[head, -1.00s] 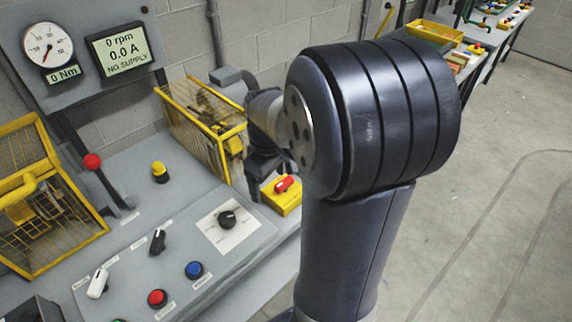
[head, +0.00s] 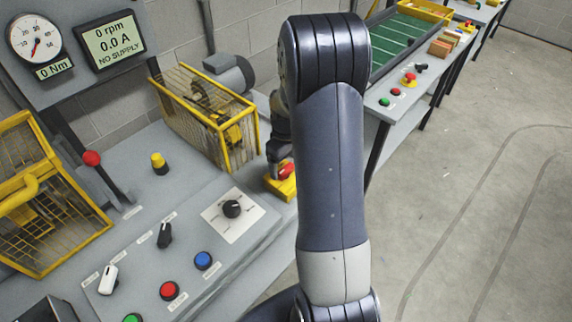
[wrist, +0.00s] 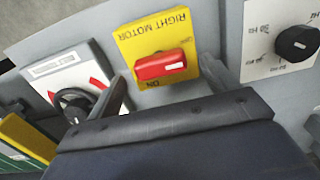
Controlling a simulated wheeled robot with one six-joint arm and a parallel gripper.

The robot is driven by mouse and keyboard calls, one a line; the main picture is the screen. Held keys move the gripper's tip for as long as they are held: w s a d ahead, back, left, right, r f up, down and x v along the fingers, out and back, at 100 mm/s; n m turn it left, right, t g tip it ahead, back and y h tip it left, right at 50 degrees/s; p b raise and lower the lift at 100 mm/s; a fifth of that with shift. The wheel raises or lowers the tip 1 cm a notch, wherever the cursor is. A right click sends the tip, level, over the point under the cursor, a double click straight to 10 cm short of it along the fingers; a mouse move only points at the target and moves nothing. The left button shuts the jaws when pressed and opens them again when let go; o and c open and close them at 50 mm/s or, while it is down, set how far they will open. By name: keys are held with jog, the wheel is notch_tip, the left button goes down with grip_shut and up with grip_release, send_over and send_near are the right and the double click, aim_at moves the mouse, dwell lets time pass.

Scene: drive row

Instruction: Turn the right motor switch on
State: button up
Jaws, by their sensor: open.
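The right motor switch is a red handle (wrist: 160,66) on a yellow plate (wrist: 128,42) lettered RIGHT MOTOR, with ON printed at the lower edge. The handle lies roughly crosswise in the wrist view, a white mark near its right end. In the head view the yellow switch box (head: 284,188) stands at the bench's right end, its red handle (head: 286,170) partly covered by my gripper. My gripper (wrist: 167,82) is open, one finger on each side of the handle; I see no contact. In the head view my arm hides much of the gripper.
A black rotary knob (wrist: 297,43) is right of the plate; another dial (wrist: 88,104) is at left. In the head view a yellow cage (head: 207,115) stands behind the switch. The display (head: 109,41) reads 0 rpm and NO SUPPLY. Floor at right is clear.

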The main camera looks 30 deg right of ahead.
jog(key=shift+f, duration=1.05)
jog(key=c, duration=1)
